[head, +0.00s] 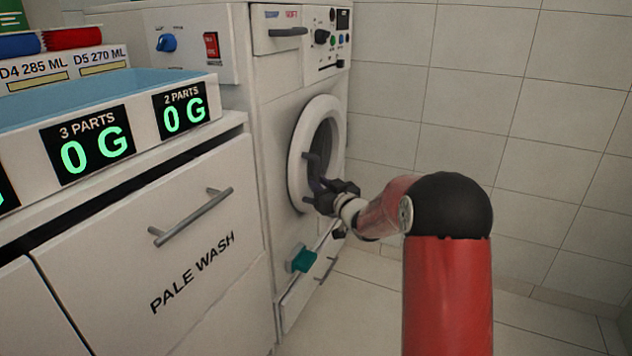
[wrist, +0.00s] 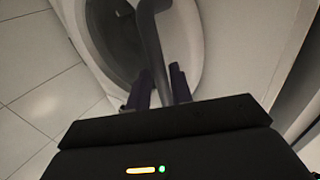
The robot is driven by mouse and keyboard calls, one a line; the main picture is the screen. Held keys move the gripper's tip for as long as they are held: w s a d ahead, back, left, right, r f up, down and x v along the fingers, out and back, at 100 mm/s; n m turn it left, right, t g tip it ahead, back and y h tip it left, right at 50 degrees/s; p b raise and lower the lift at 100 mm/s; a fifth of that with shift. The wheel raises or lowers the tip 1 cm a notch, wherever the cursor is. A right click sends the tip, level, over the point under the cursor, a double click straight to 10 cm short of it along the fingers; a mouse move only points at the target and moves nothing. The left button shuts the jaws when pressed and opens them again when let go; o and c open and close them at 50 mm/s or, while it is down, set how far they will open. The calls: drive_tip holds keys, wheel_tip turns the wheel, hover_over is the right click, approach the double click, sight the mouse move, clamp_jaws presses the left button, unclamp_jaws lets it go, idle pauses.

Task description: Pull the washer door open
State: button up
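The washer (head: 300,60) is a white front-loader at the back. Its round door (head: 301,140) has a white ring around dark glass and looks flush or nearly flush with the front; I cannot tell if it is slightly ajar. The dark curved door handle (head: 311,164) also shows in the wrist view (wrist: 150,35), running down between my fingers. My gripper (head: 322,188) is at the lower part of this handle. In the wrist view its two dark purple fingers (wrist: 160,86) sit close against both sides of the bar, seemingly shut on it. The handle's lower end is hidden.
A white counter with a PALE WASH drawer (head: 190,255) stands left of the washer, with a blue-lined tray (head: 110,85) on top. A teal piece (head: 304,260) sits low on the washer front. Tiled wall (head: 470,90) lies right; the floor (head: 375,290) before the washer is clear.

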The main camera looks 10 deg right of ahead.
drive_tip(key=shift+x, duration=1.2)
clamp_jaws()
drive_tip(key=shift+d, duration=0.1)
